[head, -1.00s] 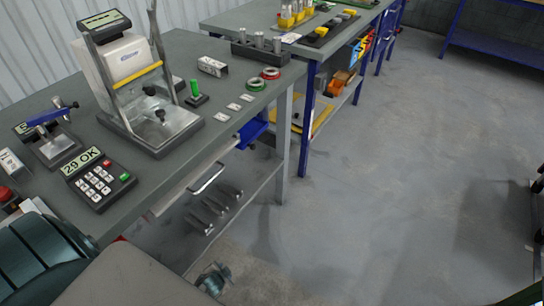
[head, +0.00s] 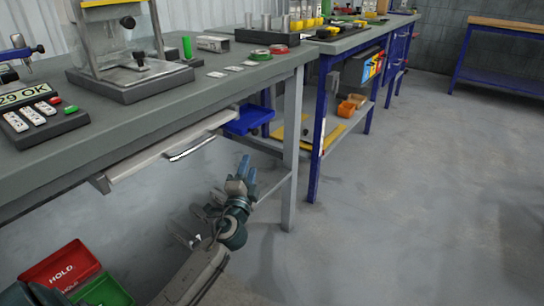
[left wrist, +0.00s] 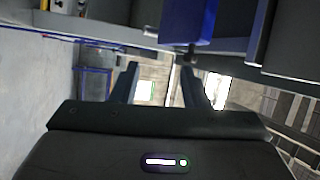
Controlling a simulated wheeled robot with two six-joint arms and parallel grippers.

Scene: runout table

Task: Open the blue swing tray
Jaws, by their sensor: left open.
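The blue swing tray (head: 248,121) hangs under the grey bench top, beside the bench's front right leg, in the head view. A blue part with a dark knob below it, likely the same tray, shows in the left wrist view (left wrist: 188,22). My left gripper (head: 246,166) is below and in front of the tray, fingers pointing up, apart from it. In the left wrist view its two fingers (left wrist: 160,78) are spread with nothing between them. My right gripper is not in view.
A drawer with a metal handle (head: 203,147) sits under the grey bench (head: 150,122), left of the tray. The bench leg (head: 292,150) and a blue-framed bench (head: 316,130) stand to the right. Red (head: 60,266) and green (head: 104,291) bins are lower left. The right floor is clear.

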